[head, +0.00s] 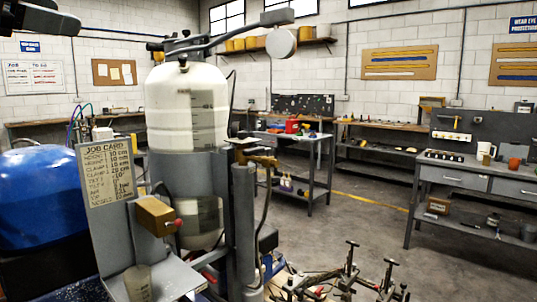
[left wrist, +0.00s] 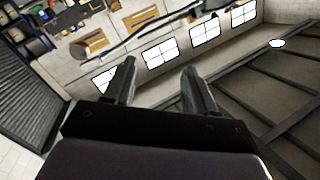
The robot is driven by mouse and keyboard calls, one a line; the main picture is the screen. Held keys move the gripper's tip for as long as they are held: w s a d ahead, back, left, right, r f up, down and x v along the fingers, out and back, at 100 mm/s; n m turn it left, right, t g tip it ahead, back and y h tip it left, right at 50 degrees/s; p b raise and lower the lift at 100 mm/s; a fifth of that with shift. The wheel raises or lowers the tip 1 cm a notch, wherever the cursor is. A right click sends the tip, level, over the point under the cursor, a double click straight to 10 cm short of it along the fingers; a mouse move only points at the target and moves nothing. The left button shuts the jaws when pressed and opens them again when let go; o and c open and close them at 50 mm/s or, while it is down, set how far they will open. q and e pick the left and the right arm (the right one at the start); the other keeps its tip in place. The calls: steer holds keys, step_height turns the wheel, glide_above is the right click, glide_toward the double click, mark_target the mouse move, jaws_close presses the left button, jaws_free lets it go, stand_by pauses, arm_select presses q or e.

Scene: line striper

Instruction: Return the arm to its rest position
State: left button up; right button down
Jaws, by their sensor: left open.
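My left gripper (head: 62,18) shows in the top left corner of the head view, dark and partly cut off by the picture's edge. In the left wrist view its two dark fingers (left wrist: 159,78) stand apart with nothing between them. It is held high, apart from the white tank (head: 187,100) and the job card (head: 106,168). The rest of my left arm is out of view. My right gripper is in neither view.
The line striper stands close ahead, with a brown box (head: 156,215) on its front and a blue rounded tank (head: 42,197) at left. A grey workbench (head: 470,178) is at right. Open concrete floor (head: 355,222) lies between. The wrist view shows windows (left wrist: 159,57) and roof beams.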

arm_select(q)
steer(key=w+d+f+n+g, duration=0.15)
steer(key=w+f, duration=0.25)
steer(key=f, duration=0.6)
steer(key=w+d+f+n+y, duration=0.15)
steer(key=w+f, duration=0.35)
steer(key=f, duration=0.5)
steer(key=w+d+f+g, duration=0.15)
steer(key=w+f, duration=0.25)
steer(key=f, duration=0.7)
steer(key=s+d+f+n, duration=0.1)
steer(key=s+d+f, duration=0.1)
steer(key=f, duration=0.9)
steer(key=s+d+f+n, duration=0.1)
steer(key=s+f, duration=0.1)
steer(key=f, duration=0.8)
steer(key=s+d+f+n+g+y, duration=0.2)
steer(key=s+f+n, duration=0.1)
steer(key=s+f, duration=2.1)
steer(key=s, duration=0.4)
steer(key=shift+s+f+g+y, duration=0.15)
steer(key=shift+f+g+y, duration=0.1)
steer(key=shift+g+y, duration=0.15)
